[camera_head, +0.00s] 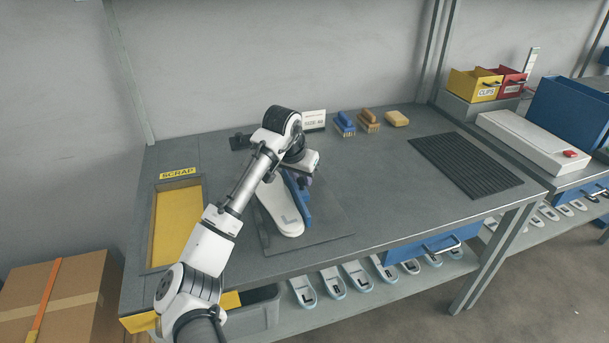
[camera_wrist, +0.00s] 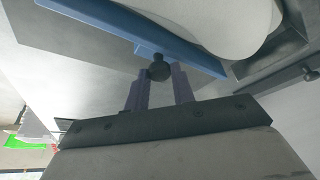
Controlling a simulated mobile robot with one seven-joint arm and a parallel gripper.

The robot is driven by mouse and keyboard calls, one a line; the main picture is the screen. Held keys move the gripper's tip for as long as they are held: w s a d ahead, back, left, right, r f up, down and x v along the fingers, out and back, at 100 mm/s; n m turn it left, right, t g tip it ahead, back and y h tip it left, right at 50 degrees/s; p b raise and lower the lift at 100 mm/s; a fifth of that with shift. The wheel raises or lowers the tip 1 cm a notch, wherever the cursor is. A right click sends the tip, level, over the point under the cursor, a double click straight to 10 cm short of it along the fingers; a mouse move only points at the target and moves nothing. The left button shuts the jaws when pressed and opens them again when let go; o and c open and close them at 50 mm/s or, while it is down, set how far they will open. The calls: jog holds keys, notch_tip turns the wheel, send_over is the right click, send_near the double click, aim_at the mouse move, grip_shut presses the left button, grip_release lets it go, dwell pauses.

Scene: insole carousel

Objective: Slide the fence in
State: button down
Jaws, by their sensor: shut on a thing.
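A dark round knob (camera_wrist: 159,71) sticks out of the fence's side. My gripper (camera_head: 305,181) is shut on this knob, with a finger on each side in the wrist view (camera_wrist: 161,77). My arm hides the insole's far end in the head view.
A yellow scrap opening (camera_head: 178,225) lies at the left of the bench. A size card (camera_head: 314,120), brushes (camera_head: 345,123) and a yellow block (camera_head: 396,118) stand at the back. A ribbed black mat (camera_head: 465,165) lies right. The bench between plate and mat is clear.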

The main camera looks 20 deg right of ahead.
jog(key=c, duration=1.2)
grip_release()
jog(key=shift+a, duration=0.25)
jog(key=b+v, duration=0.1)
jog(key=v, duration=1.2)
jog(key=shift+r, duration=0.45)
